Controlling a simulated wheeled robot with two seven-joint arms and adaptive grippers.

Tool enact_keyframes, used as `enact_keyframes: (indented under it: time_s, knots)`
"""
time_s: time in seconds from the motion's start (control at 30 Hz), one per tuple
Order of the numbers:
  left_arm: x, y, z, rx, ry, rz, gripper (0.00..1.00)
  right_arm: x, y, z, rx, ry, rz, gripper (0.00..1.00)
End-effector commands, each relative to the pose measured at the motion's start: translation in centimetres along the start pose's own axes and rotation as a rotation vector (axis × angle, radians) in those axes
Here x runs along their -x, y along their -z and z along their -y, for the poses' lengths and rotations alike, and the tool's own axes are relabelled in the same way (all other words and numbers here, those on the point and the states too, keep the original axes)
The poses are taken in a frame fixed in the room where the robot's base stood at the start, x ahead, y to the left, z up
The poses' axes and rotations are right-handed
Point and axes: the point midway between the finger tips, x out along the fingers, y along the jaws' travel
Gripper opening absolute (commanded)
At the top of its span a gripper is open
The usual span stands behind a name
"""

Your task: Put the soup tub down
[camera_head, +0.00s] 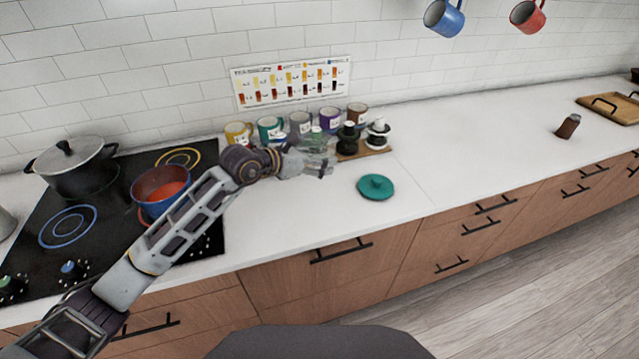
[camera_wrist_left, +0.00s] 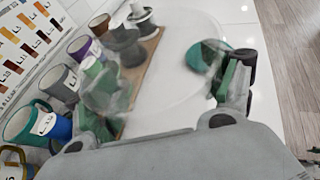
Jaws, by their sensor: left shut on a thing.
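The soup tub (camera_wrist_left: 165,90) is clear and see-through, so its outline is faint. In the wrist view it sits between the fingers of my left gripper (camera_wrist_left: 165,108). In the head view the left gripper (camera_head: 325,168) reaches over the counter, and the clear tub (camera_head: 318,146) shows faintly at its far side, in front of the mugs. The gripper is shut on the tub. I cannot tell whether the tub's base touches the counter. My right gripper is not in view.
Several labelled mugs (camera_head: 270,130) stand along the wall. Black and white items stand on a wooden board (camera_head: 372,150). A teal lid (camera_head: 376,187) lies right of the gripper. A red-filled pot (camera_head: 163,188) is on the stove. The counter to the right (camera_head: 470,150) is clear.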

Motion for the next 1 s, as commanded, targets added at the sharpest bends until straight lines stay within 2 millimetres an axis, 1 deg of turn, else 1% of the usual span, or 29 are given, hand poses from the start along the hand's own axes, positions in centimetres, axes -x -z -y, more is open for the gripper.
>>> enact_keyframes:
  time_s: [0.13,0.23,0.5,0.6,0.73,1.0]
  knots:
    - [-0.1,0.2,0.0,0.001,0.000,-0.001,0.59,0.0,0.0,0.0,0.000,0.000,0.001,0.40]
    - [-0.4,0.9,0.0,0.002,0.000,-0.002,0.59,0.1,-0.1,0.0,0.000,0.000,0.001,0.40]
    - [-1.7,4.2,0.0,0.003,0.000,-0.002,0.59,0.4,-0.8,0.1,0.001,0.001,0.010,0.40]
    - [-2.1,5.2,0.0,0.002,0.000,-0.002,0.59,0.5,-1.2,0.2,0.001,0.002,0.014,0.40]
    - [-2.4,5.7,0.0,0.001,0.000,0.000,0.59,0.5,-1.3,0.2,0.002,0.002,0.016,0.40]
    - [-2.4,5.8,0.0,0.000,0.000,0.000,0.59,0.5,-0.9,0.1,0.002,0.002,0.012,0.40]
